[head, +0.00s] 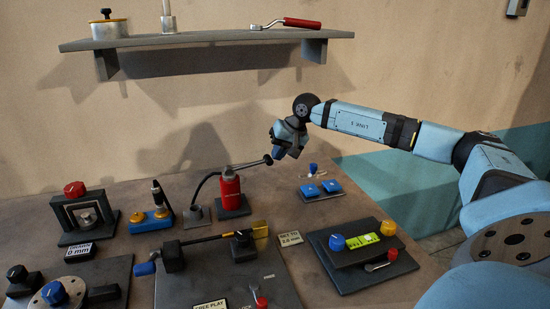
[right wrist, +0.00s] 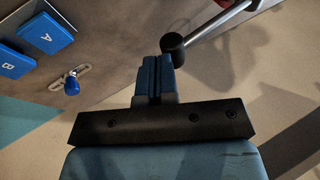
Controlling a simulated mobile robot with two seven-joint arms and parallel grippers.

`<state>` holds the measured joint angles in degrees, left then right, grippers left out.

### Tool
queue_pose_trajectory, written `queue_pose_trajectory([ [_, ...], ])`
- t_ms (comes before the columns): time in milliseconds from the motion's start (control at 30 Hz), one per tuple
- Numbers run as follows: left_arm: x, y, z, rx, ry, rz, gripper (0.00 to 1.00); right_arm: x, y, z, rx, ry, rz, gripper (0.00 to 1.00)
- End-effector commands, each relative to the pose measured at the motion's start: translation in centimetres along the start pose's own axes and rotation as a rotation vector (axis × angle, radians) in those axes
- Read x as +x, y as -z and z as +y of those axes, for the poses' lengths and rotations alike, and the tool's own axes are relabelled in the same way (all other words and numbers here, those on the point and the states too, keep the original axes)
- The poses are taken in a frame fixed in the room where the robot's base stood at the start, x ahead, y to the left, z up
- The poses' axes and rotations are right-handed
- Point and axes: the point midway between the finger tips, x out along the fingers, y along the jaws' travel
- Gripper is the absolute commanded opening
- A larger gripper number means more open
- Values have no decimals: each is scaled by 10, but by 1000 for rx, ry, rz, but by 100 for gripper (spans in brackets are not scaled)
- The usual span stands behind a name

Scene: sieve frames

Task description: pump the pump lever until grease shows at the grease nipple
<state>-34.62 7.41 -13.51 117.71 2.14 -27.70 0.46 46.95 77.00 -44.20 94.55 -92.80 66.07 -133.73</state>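A red pump cylinder (head: 230,188) stands on a dark base on the table. Its grey pump lever (head: 248,164) slopes up to the right and ends in a black knob (head: 268,160). A black hose (head: 203,186) runs from the pump to a small grey block (head: 196,213), presumably the grease nipple; it is too small to tell whether grease shows. My right gripper (head: 279,149) is at the knob end of the lever. In the right wrist view its blue fingers (right wrist: 157,75) are together, with the knob (right wrist: 172,43) beside their tips; contact is unclear. My left gripper is out of view.
Two blue pads (head: 320,188) lie right of the pump. A panel with blue and yellow knobs (head: 360,250) is at the front right. A red-knobbed frame (head: 82,215) and a blue-based fixture (head: 151,220) stand left. A shelf (head: 210,38) hangs above.

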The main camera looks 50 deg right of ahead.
Motion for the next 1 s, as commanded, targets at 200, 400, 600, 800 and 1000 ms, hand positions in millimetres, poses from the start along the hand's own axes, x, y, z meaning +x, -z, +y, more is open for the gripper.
queue_pose_trajectory([
  [200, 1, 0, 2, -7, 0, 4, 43, -53, 0, 1, 0, -2, 5, 0],
  [400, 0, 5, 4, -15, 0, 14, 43, -92, 0, 0, -1, 0, 4, 0],
  [600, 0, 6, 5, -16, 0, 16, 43, -113, 0, 0, 0, 1, 3, 0],
  [800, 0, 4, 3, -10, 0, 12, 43, -117, 0, -1, -1, 1, 2, 0],
  [1000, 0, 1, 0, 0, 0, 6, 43, -117, 0, -1, -1, 1, 3, 0],
])
